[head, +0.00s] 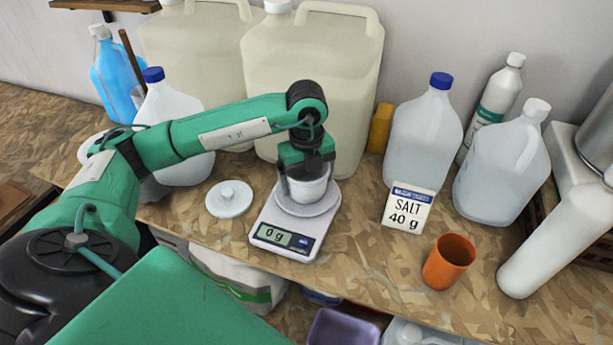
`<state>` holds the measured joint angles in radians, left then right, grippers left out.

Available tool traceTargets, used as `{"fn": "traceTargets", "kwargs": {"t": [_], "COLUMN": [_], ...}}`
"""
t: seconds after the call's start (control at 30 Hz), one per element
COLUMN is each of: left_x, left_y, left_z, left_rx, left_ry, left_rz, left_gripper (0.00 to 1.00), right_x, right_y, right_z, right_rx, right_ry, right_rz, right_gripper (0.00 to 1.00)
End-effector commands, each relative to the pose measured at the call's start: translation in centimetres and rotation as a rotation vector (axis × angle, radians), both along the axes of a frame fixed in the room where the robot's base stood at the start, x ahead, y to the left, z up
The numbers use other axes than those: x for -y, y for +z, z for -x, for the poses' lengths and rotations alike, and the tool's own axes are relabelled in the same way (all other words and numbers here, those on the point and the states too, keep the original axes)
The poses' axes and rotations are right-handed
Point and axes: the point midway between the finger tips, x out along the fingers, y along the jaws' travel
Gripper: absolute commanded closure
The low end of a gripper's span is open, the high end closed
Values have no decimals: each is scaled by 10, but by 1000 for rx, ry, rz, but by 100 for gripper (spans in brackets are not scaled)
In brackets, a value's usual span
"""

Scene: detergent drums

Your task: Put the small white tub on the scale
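The small white tub (307,189) is at the pan of the scale, directly below my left gripper (306,178). The gripper's dark fingers are on both sides of the tub's upper part and appear closed on it. The scale (288,246) is white with a round pan, and its display reads 0 g. I cannot tell whether the tub's base touches the pan or is just above it. The gripper hides the tub's top. My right gripper is not in view.
A white lid (229,199) lies left of the scale. A "SALT 40 g" card (407,207) and an orange cup (449,262) stand to the right. Large jugs (312,85) stand close behind. The counter's front edge (365,289) is near the scale.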

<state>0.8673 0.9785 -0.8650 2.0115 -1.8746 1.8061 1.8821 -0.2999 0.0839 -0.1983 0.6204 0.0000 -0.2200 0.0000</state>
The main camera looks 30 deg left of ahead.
Motion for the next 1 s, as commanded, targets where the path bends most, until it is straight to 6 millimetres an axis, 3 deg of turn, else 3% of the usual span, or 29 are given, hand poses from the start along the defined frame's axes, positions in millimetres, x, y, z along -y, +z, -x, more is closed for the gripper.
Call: {"fn": "traceTargets", "kwargs": {"t": [0.03,0.07,0.1,0.5,0.83,1.0], "left_x": [0,0,0,1,1,0], "left_y": [-4,-2,-2,9,80,106], "left_z": [0,0,0,-1,-1,-1], "left_rx": [0,0,0,3,7,2], "left_ry": [0,0,0,0,0,0], "left_rz": [0,0,0,2,2,0], "left_gripper": [33,7,0,0,0,0], "right_x": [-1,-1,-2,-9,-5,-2], "right_y": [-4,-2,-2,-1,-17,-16], "right_z": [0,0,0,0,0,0], "right_rx": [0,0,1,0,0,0], "right_ry": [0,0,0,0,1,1], "right_rz": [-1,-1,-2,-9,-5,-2], "right_gripper": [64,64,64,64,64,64]}}
